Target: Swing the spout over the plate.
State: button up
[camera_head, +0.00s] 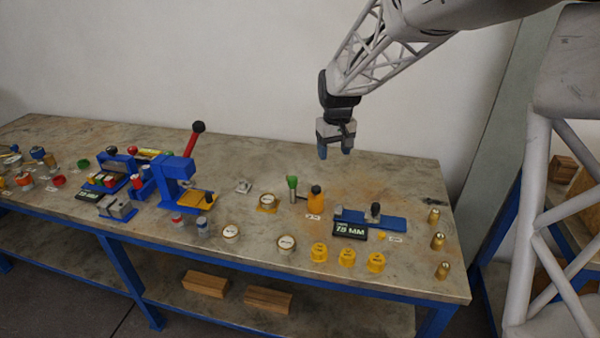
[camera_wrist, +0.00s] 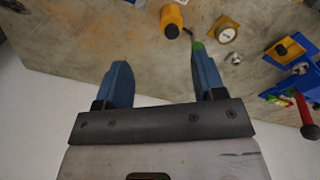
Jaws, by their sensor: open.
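An orange post (camera_head: 315,203) with a dark top stands on the bench. A short thin arm joins it to a green-topped upright piece (camera_head: 292,183), which looks like the spout. The plate appears to be the small yellow square (camera_head: 266,210) with a round white-faced disc on it, left of the green piece. The spout is beside the plate, not over it. In the wrist view the orange post (camera_wrist: 172,20) and yellow plate (camera_wrist: 227,22) show, and the right finger partly hides the green piece (camera_wrist: 198,46). My gripper (camera_head: 335,151) is open and empty, high above the bench behind the post.
A blue fixture (camera_head: 385,221) with a 7.5 MM display stands right of the post. Several yellow caps (camera_head: 346,257) and brass pieces (camera_head: 437,241) lie at the front and right. A blue press (camera_head: 174,178) with a red lever stands left. Bare bench lies behind the post.

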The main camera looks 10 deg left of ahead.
jog(key=n, duration=0.2)
send_over(293, 178)
jog(key=shift+g, duration=0.3)
notch_tip(293, 178, down, 10)
jog(key=shift+w+a+f, duration=0.1)
jog(key=shift+a+f, duration=0.05)
jog(key=shift+f, duration=0.1)
jog(key=shift+f, duration=3.9)
grip_shut()
